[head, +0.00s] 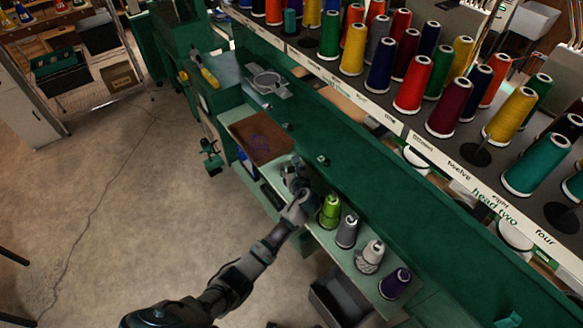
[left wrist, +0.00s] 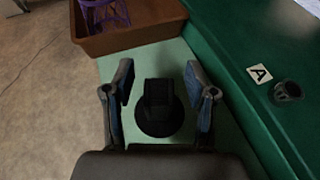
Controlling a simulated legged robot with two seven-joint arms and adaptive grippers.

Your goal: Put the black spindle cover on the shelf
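A black piece with a round base and a blocky top, which looks like the spindle cover (left wrist: 158,108), stands on a pale green ledge (left wrist: 180,62) in the left wrist view. My left gripper (left wrist: 160,85) is open, with one finger on each side of the piece and visible gaps between. In the head view my left gripper (head: 294,172) is over the pale green ledge (head: 333,243) and hides most of the piece. I cannot tell which surface is the named shelf. My right gripper is not in view.
A brown tray (head: 278,150) with a purple item lies beyond the gripper. A green cone (head: 330,211) and grey, white and purple cones stand nearer on the ledge. A small dark cup (left wrist: 287,91) sits by an "A" label. Colourful cones fill the rack (head: 400,124) at upper right.

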